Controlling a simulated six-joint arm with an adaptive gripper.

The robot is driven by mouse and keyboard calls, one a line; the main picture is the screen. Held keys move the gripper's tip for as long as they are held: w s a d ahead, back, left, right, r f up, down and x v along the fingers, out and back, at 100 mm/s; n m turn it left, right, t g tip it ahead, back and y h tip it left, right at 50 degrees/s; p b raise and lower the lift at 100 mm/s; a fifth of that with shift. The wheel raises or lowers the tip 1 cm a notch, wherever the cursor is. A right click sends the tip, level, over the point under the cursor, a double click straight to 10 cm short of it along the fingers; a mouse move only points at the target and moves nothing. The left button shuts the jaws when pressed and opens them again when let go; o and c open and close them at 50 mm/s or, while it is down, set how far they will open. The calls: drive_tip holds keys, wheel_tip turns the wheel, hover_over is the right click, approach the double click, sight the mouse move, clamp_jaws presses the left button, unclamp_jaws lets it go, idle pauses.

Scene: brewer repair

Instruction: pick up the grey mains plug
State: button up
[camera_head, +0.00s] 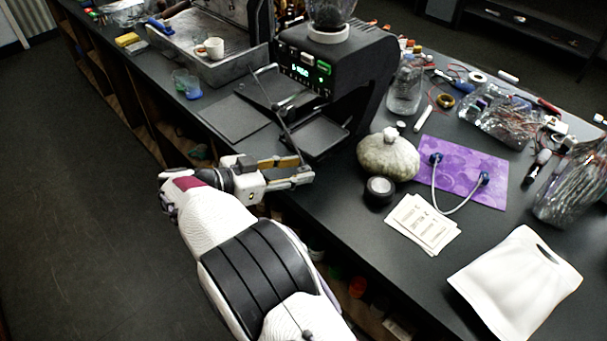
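I cannot make out a clear grey mains plug in this view. A pale grey cord (452,212) with two dark blue ends curves over a purple patterned mat (466,150) at the right; whether either end is a plug I cannot tell. My gripper (303,174) is at the front edge of the dark counter, left of the mat and well apart from the cord. It is seen from the side, and its finger gap is too small to judge. A thin dark rod in front of the machine ends close to its tips.
A black machine (345,65) with a green display stands behind my gripper. A pale lumpy round object (388,157), a black round puck (379,190), printed cards (422,224) and a white bag (515,285) lie to the right. Clear jars and tools crowd the back right.

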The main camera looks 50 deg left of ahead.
clamp_jaws()
drive_tip(key=shift+r, duration=0.15)
wheel_tip(320, 180, up, 10)
idle(0.8)
idle(0.4)
